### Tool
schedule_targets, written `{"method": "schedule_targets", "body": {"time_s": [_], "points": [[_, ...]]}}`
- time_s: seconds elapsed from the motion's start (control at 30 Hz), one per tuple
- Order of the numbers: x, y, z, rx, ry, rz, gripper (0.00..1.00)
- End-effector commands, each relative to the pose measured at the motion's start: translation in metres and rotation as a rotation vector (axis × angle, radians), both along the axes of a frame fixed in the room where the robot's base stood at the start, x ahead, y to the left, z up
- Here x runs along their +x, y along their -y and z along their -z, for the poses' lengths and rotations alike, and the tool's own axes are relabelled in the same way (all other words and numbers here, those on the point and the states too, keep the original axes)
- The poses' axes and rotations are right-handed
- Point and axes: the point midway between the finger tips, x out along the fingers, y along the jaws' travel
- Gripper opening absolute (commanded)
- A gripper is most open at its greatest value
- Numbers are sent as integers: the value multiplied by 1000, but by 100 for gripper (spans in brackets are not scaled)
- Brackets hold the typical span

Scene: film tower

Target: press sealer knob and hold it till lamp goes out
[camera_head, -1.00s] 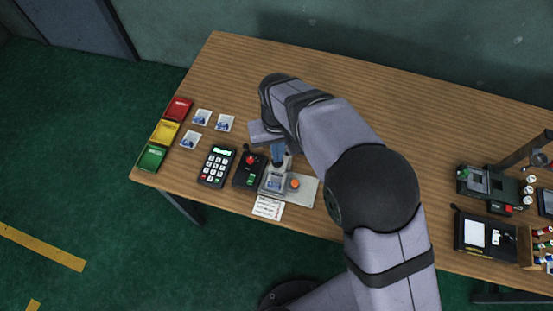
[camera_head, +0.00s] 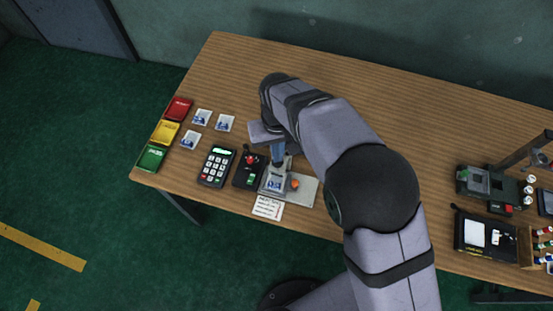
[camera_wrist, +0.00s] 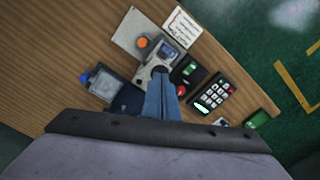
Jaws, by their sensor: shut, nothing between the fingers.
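The sealer (camera_head: 265,186) is a grey device on a pale base plate near the table's front edge. It also shows in the wrist view (camera_wrist: 150,60), with a small blue-marked packet in it. An orange lamp (camera_head: 294,183) stands on its right; in the wrist view the lamp (camera_wrist: 143,42) looks bright orange. The dark round knob (camera_wrist: 160,71) is partly covered by my gripper's tips. My gripper (camera_head: 279,165) is shut and empty, its blue fingers pointing down at the knob. I cannot tell how far the knob is pressed.
A black box with a red knob (camera_head: 249,159) and a keypad (camera_head: 215,166) stand just left of the sealer. A printed card (camera_head: 268,207) lies in front. Several white packets and red, yellow and green trays (camera_head: 165,132) are further left. The table's middle right is clear.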

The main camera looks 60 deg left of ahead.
Motion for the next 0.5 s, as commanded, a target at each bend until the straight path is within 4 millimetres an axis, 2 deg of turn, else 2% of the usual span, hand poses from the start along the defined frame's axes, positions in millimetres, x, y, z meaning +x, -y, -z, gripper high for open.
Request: {"method": "schedule_targets", "body": {"time_s": [0.5], "points": [[0,0,8,-1,0,0,0]]}}
